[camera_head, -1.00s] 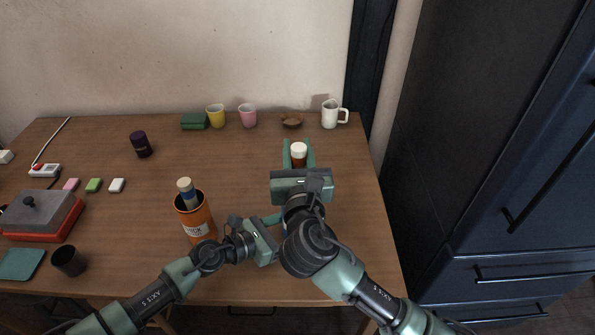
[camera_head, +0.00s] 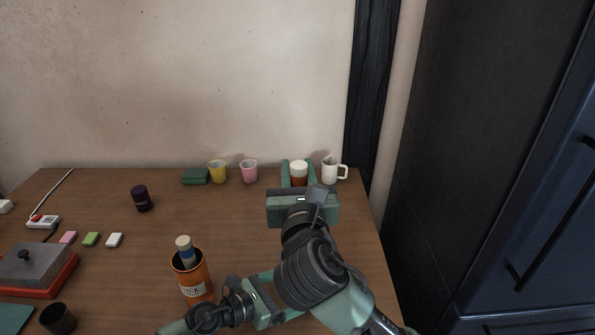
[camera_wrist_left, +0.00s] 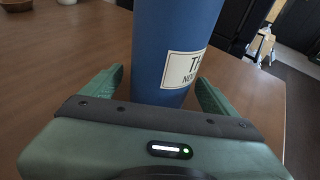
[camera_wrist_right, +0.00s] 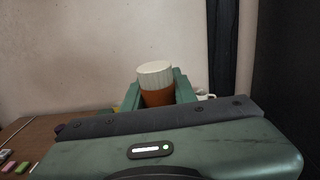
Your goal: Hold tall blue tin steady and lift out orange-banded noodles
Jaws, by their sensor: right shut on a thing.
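The tall blue tin (camera_wrist_left: 175,35) stands upright between the fingers of my left gripper (camera_wrist_left: 160,76) in the left wrist view, its pale label partly visible. A gap shows between the left finger and the tin. In the head view my right arm hides the tin. My right gripper (camera_head: 299,166) is shut on the orange-banded noodles (camera_head: 299,175), a bundle with a pale top and orange-brown band. The bundle also shows upright between the fingers in the right wrist view (camera_wrist_right: 156,78). Its lower end is hidden by the gripper.
An orange tin (camera_head: 194,281) with a blue-banded bundle (camera_head: 186,252) stands left of my left gripper. Yellow (camera_head: 218,171) and pink (camera_head: 249,171) cups and a white mug (camera_head: 331,170) line the back. A dark cabinet (camera_head: 480,170) stands right.

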